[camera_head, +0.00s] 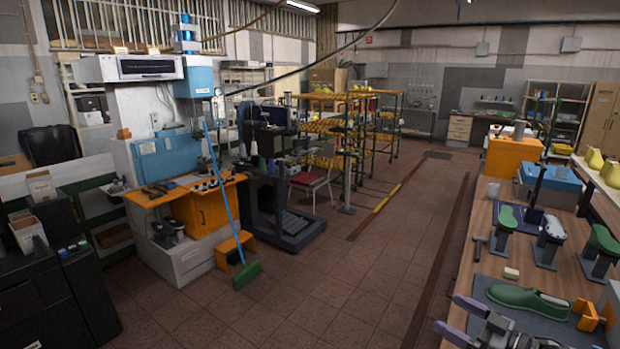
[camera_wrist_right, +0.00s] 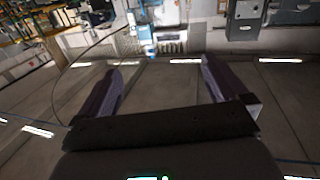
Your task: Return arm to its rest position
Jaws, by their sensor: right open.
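My right gripper (camera_head: 447,313) is at the bottom right of the head view, over the front edge of the wooden workbench (camera_head: 455,272). Its two purple fingers are spread apart, with nothing seen between them. The right wrist view also shows the gripper (camera_wrist_right: 160,64) open and empty, with the room lying beyond the fingers. Most of my right arm is outside the head view. My left gripper is in neither view.
Stands with green-soled lasts (camera_head: 506,217) and a hammer (camera_head: 478,246) are farther along the bench. Left of the bench, the tiled floor (camera_head: 370,285) is open.

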